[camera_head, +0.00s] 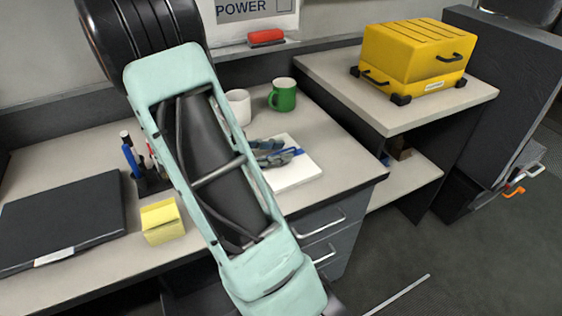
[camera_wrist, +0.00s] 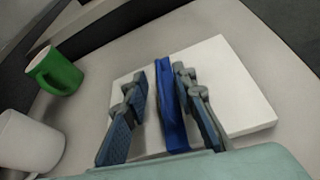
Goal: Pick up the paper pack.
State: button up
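The paper pack (camera_head: 297,177) is a flat white block on the desk, left of the drawer unit's right edge. In the wrist view the white pack (camera_wrist: 240,95) lies below my gripper (camera_wrist: 160,84). A blue strip (camera_wrist: 168,95) runs over its middle, between my two fingers. My gripper (camera_head: 272,154) also shows in the head view, low over the pack's left part. The fingers are apart, with a visible gap between the left finger and the strip. The right finger is close to the strip; I cannot tell whether it touches.
A green mug (camera_head: 283,95) and a white mug (camera_head: 238,107) stand behind the pack. A yellow note block (camera_head: 162,221), a pen holder (camera_head: 152,182) and a dark laptop (camera_head: 62,222) are at left. A yellow case (camera_head: 415,58) sits on the right shelf unit.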

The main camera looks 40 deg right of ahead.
grip_shut()
dwell(0.4)
